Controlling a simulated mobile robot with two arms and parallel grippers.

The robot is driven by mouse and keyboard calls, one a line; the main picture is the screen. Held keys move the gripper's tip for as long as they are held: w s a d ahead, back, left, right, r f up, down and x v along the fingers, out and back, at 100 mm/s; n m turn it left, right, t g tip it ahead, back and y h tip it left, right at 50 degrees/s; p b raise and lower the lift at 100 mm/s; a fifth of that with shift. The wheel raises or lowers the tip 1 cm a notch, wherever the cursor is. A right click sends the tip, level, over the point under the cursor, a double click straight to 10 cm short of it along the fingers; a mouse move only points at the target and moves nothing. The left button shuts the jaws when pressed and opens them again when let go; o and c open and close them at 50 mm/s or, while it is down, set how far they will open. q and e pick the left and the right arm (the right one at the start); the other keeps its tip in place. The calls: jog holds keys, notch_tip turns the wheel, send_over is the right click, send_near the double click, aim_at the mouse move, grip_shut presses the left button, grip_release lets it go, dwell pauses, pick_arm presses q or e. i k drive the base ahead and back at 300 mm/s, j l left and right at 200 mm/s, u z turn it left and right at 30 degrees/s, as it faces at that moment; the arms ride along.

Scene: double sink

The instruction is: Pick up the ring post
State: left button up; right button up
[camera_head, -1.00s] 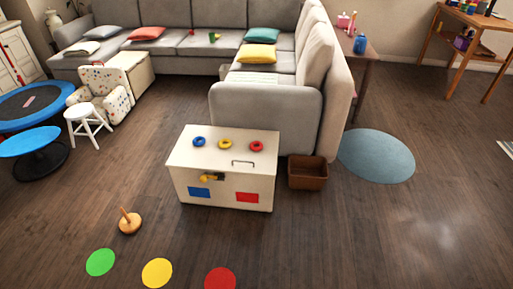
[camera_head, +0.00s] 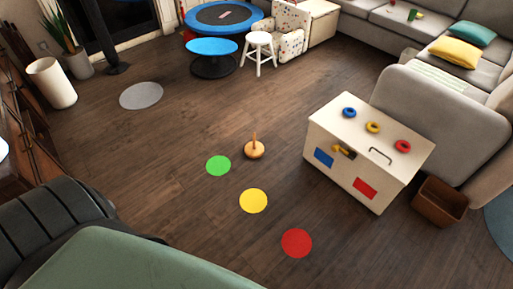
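The ring post (camera_head: 254,149) stands upright on the wooden floor near the middle of the view. It has a round wooden base and a thin upright peg, with no rings on it. Blue (camera_head: 349,112), yellow (camera_head: 373,127) and red (camera_head: 402,146) rings lie in a row on top of the white toy chest (camera_head: 335,120) to its right. Neither of my grippers is in view.
Green (camera_head: 218,166), yellow (camera_head: 253,201) and red (camera_head: 297,243) discs lie on the floor in front of the post. A brown bin (camera_head: 440,202) is beside the chest. A white stool (camera_head: 258,52) and blue round table (camera_head: 212,47) stand behind.

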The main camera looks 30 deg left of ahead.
aim_at(254, 149)
jog(key=j+z, duration=0.15)
jog(key=z, duration=0.45)
jog(key=j+z, duration=0.35)
jog(key=j, duration=0.45)
jog(key=j+z, duration=0.4)
jog(key=j, duration=0.4)
